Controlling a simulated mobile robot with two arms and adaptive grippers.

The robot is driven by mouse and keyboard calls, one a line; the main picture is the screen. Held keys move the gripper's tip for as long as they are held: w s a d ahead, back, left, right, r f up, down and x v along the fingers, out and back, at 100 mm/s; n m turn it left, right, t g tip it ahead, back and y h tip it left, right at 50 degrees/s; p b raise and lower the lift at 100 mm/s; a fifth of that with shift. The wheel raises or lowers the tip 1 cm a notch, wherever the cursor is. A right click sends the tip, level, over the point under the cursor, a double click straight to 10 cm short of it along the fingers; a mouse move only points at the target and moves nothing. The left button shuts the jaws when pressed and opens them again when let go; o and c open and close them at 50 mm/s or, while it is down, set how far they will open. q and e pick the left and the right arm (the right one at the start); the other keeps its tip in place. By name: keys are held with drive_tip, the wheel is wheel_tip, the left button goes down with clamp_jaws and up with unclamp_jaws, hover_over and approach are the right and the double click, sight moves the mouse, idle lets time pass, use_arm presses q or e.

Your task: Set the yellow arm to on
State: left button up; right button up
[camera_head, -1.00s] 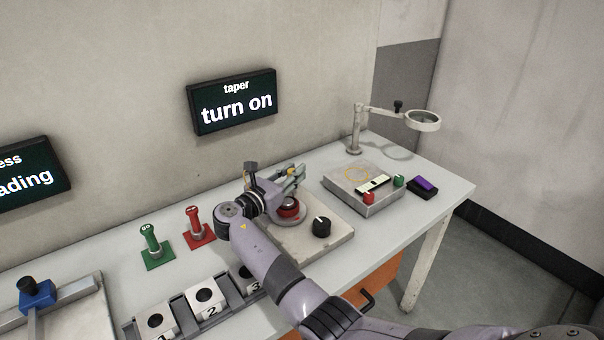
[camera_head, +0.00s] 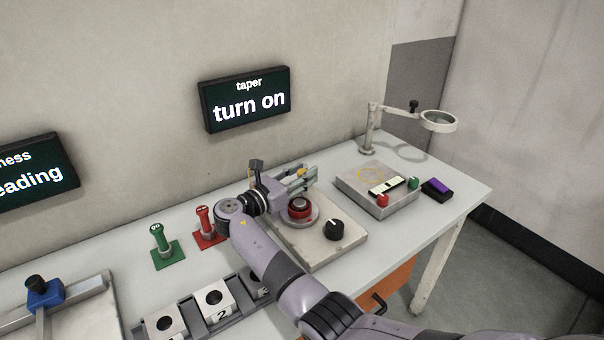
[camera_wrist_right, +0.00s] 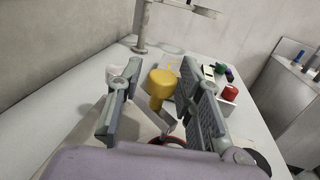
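The yellow arm ends in a yellow knob (camera_wrist_right: 162,84), seen between the fingers in the right wrist view; only a small yellow bit (camera_head: 301,173) shows in the head view. A grey lever part (camera_wrist_right: 166,125) runs below the knob. It sits by a round red-and-grey hub (camera_head: 299,208) on a pale base plate (camera_head: 320,250). My right gripper (camera_head: 303,178) is open, its fingers (camera_wrist_right: 157,100) on either side of the knob with gaps visible. Whether either finger touches it I cannot tell. My left gripper is not in view.
A black dial (camera_head: 333,230) is on the same plate. A box with red and green buttons (camera_head: 375,198), a purple-topped block (camera_head: 437,189) and a magnifier stand (camera_head: 370,130) are to the right. A wall sign (camera_head: 246,100) reads "taper turn on".

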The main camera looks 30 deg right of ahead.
drive_tip(key=shift+o, duration=0.6)
drive_tip(key=shift+a, duration=0.1)
drive_tip(key=v, duration=0.7)
drive_tip(key=shift+s+a, duration=0.1)
